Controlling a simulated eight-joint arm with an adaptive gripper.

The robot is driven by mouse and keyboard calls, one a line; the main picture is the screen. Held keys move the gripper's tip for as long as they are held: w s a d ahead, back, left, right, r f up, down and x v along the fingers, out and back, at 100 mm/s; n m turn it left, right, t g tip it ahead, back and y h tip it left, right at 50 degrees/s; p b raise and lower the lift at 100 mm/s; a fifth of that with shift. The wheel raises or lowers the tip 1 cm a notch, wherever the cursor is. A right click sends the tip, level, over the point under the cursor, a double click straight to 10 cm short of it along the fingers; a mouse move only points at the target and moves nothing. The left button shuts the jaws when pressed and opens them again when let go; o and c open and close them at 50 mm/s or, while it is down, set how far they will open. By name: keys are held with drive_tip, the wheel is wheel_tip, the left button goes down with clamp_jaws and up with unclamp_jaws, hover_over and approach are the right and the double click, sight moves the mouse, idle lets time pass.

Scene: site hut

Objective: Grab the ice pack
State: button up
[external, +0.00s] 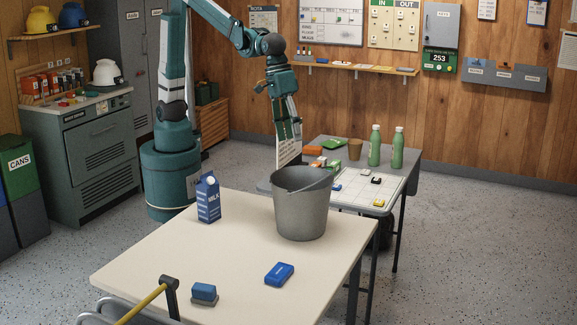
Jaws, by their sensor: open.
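A flat blue block with a pale label (279,273) lies on the cream table near its right front; it looks like the ice pack, though its lettering is too small to read. A second blue block on a grey base (204,293) sits near the table's front edge. My gripper (289,134) is open, pointing down, high up behind the grey bucket and far from both blue blocks. No held object shows between its fingers.
A grey bucket (300,212) stands at the far right of the cream table (160,260), with a blue milk carton (208,199) to its left. A hammer (168,290) is at the front edge. Two green bottles (375,146) stand on the back table. The cream table's middle is clear.

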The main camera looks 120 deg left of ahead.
drive_tip(key=w+d+f+n+g, duration=0.1)
drive_tip(key=w+d+f+n, duration=0.1)
drive_tip(key=w+d+f, duration=0.45)
drive_tip(key=w+d+f+n+g, duration=0.15)
drive_tip(key=d+f, duration=0.25)
drive_tip(key=d, duration=0.5)
drive_tip(key=n+y+p, duration=0.1)
drive_tip(key=n, duration=0.3)
approach(279, 270)
drive_tip(key=shift+w+a+f+g, duration=0.1)
drive_tip(key=shift+w+a+g, duration=0.05)
drive_tip(key=shift+w+g, duration=0.15)
drive_tip(key=shift+d+f, duration=0.35)
drive_tip(key=shift+f, duration=0.05)
drive_tip(key=shift+f, duration=1.25)
drive_tip(key=shift+a+f+b, duration=0.15)
drive_tip(key=shift+f+b, duration=0.6)
drive_tip(key=shift+f, duration=1.9)
